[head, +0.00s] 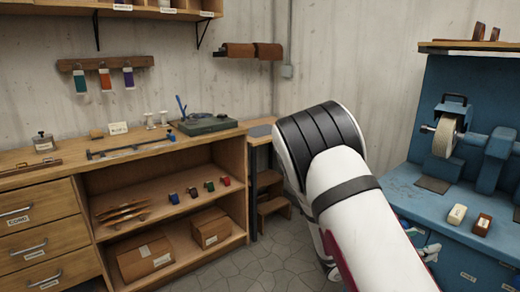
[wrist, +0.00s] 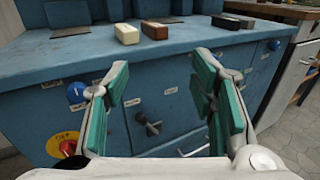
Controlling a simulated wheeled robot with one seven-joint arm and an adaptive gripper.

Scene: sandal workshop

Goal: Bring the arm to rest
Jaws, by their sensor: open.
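My gripper (wrist: 161,100) shows in the wrist view with its two green-padded fingers spread wide apart. Nothing is between them. It faces the front of a blue machine bench (wrist: 60,90), with drawers and knobs behind the fingers; I cannot tell the exact gap. In the head view my white and black arm (head: 345,180) reaches up from the bottom right and bends at the middle.
On the blue bench lie a cream block (head: 457,214) and a brown block (head: 482,224), near a grinding wheel (head: 445,137). A wooden workbench (head: 160,155) with drawers and boxes stands at left.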

